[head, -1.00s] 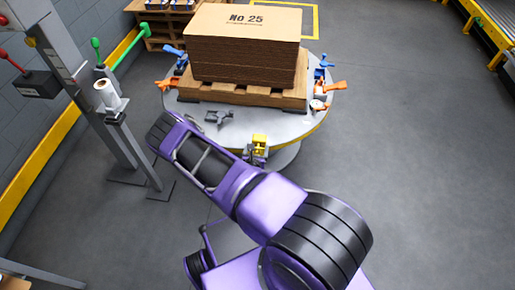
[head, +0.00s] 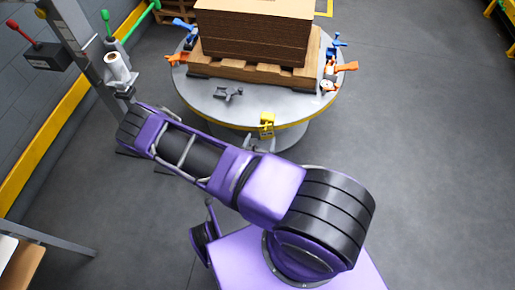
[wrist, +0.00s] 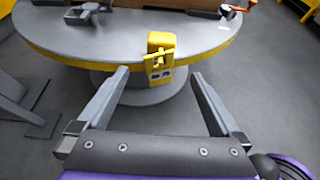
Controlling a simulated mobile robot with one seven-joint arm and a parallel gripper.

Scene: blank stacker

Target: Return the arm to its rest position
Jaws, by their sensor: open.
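My gripper (wrist: 159,88) shows in the wrist view with its two fingers wide apart and nothing between them. It points toward the near rim of the round grey table (wrist: 85,42), where a yellow device (wrist: 160,58) hangs. The fingers look apart from both. In the head view my purple arm (head: 265,190) reaches up and left from my base.
In the head view a cardboard stack (head: 255,32) sits on a wooden pallet (head: 235,68) on the round table (head: 215,100). Coloured clamps (head: 340,66) line its rim. A post (head: 78,45) with levers and a white roll (head: 117,66) stands at left. Floor at right is clear.

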